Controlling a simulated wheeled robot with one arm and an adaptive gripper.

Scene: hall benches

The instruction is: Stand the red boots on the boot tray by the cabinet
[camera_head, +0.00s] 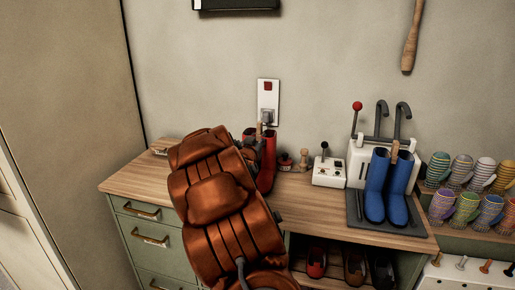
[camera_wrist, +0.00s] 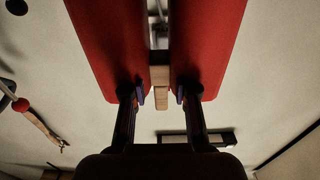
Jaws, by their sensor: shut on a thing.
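The red boots (camera_head: 268,165) are a pair at the bench's back, mostly hidden by my arm in the head view. In the wrist view their red shafts (camera_wrist: 108,45) fill the top, with a wooden clip (camera_wrist: 160,76) between them. My gripper (camera_wrist: 160,97) is shut on the pair at the clip; it shows partly in the head view (camera_head: 259,146). I cannot tell whether the boot soles touch the bench. A dark grey tray (camera_head: 360,226) lies on the bench's right, with blue boots (camera_head: 386,188) upright on it. A tall cabinet (camera_head: 65,110) stands at left.
Shoes sit in the open shelf below. Bare bench top shows in front of the switch box.

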